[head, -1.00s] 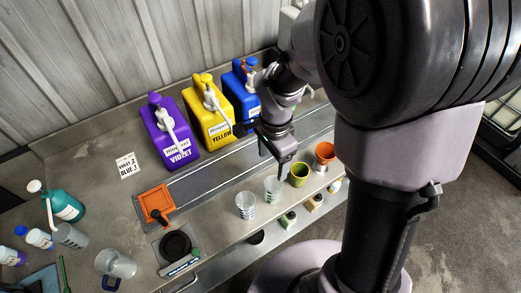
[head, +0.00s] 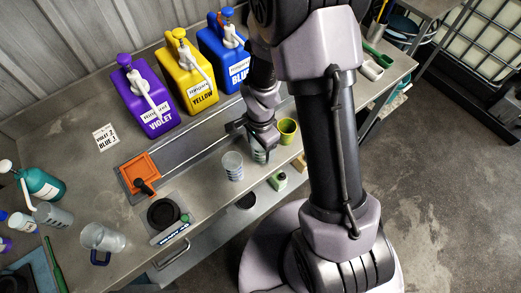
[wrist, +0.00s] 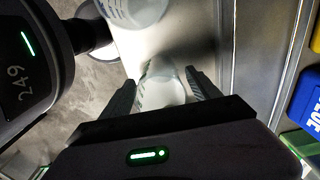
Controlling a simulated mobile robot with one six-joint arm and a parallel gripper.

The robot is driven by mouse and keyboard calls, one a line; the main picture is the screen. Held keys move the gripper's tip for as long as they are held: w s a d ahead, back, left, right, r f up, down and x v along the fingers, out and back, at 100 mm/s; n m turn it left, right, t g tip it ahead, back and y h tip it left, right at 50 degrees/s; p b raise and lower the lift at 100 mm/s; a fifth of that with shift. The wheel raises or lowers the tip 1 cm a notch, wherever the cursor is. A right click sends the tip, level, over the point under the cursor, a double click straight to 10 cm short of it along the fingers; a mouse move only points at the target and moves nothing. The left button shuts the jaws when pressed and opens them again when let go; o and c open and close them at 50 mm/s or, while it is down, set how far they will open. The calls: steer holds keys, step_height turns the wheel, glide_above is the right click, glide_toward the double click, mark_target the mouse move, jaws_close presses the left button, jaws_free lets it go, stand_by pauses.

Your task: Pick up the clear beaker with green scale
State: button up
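The clear beaker with green scale (head: 259,154) stands near the front edge of the bench, partly hidden by my gripper. My gripper (head: 262,143) is low, right at this beaker. In the wrist view the beaker (wrist: 162,92) shows between the two dark fingers of my gripper (wrist: 161,82). The fingers are open, with a small gap visible on each side of it. A second clear beaker (head: 232,166) with a dark scale stands just to the left; a clear beaker also shows at the top of the wrist view (wrist: 136,8).
A yellow-green cup (head: 287,128) stands close on the right. Violet (head: 142,98), yellow (head: 188,75) and blue (head: 222,60) canisters stand behind. An orange tray (head: 140,173), a black round plate (head: 164,212) and a clear jug (head: 102,238) are to the left.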

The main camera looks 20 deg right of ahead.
steer(key=c, duration=1.4)
